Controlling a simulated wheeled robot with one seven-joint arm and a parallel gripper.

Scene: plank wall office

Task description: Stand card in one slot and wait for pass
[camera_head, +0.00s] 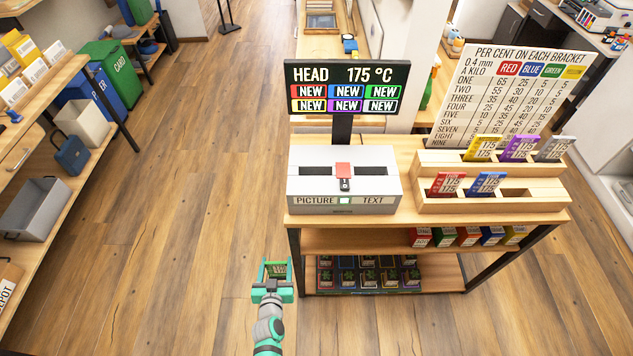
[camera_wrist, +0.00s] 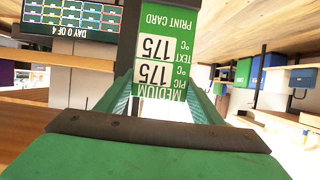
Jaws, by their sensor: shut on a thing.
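My gripper (camera_head: 275,272) is low in front of the bench's left leg, apart from the bench. It is shut on a green print card (camera_wrist: 158,62), marked "MEDIUM", "PIC 175" and "TEXT 175", which is upside down in the wrist view. A wooden slotted rack (camera_head: 490,206) stands on the bench top. Its back row holds a yellow card (camera_head: 482,148), a purple card (camera_head: 519,148) and a grey card (camera_head: 554,149). Its front row holds a red card (camera_head: 447,184) and a blue card (camera_head: 487,184); the front right slot (camera_head: 515,193) is empty.
A white printer box (camera_head: 322,190) with a red slider sits left of the rack. Behind it a sign (camera_head: 348,86) reads "HEAD 175 °C" over several "NEW" labels. A chart board (camera_head: 505,98) stands behind the rack. Shelves with bins (camera_head: 83,127) line the left; floor between is clear.

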